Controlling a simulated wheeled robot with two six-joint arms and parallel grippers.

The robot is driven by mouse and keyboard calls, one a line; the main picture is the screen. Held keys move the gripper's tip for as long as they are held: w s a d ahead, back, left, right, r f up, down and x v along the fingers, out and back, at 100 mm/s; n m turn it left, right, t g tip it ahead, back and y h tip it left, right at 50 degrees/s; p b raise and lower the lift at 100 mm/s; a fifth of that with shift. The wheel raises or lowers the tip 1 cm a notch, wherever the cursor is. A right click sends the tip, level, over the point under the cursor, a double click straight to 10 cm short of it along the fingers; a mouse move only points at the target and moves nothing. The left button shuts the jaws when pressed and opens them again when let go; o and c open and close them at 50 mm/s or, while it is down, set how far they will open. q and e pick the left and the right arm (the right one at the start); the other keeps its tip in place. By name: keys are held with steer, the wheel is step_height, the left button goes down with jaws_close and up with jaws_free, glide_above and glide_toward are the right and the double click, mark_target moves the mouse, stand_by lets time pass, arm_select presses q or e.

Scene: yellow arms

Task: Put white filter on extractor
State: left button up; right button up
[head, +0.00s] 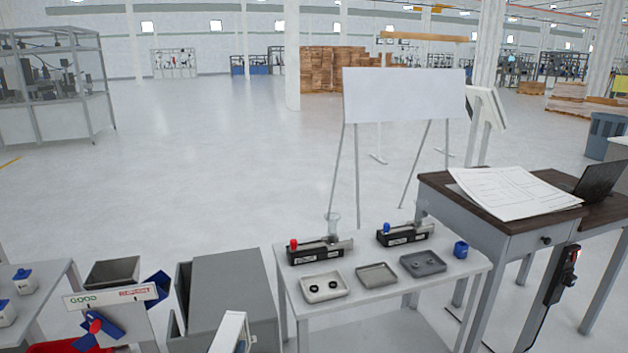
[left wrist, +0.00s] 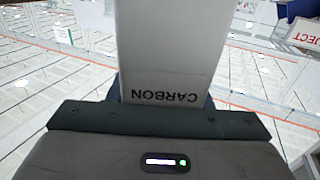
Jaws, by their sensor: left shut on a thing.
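In the left wrist view my left gripper (left wrist: 160,115) is shut on a white block lettered CARBON (left wrist: 168,50), which I take as the white filter. The block sticks out from between the dark jaws, and its far end is cut off by the frame. In the head view a white upright piece (head: 229,333) at the bottom edge looks like the same filter; the gripper there is barely visible. Nothing in the head view is labelled as an extractor; a large grey box (head: 236,290) stands just behind the white piece, but I cannot tell whether it is the extractor. My right gripper is not in view.
Right of the grey box, a grey table (head: 440,300) holds two black fixtures (head: 315,250), several small trays (head: 377,275) and a blue cup (head: 461,249). A GOOD sign (head: 110,296) with blue flaps stands left. A dark desk (head: 440,190) is at right. Open floor lies beyond.

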arm_select(q)
steer(key=s+r+y+b, duration=0.1)
steer(key=s+r, duration=0.1)
steer(key=s, duration=1.2)
steer(key=shift+s+a+r+n, duration=0.25)
steer(key=shift+s+a+n, duration=0.05)
steer(key=shift+n, duration=0.1)
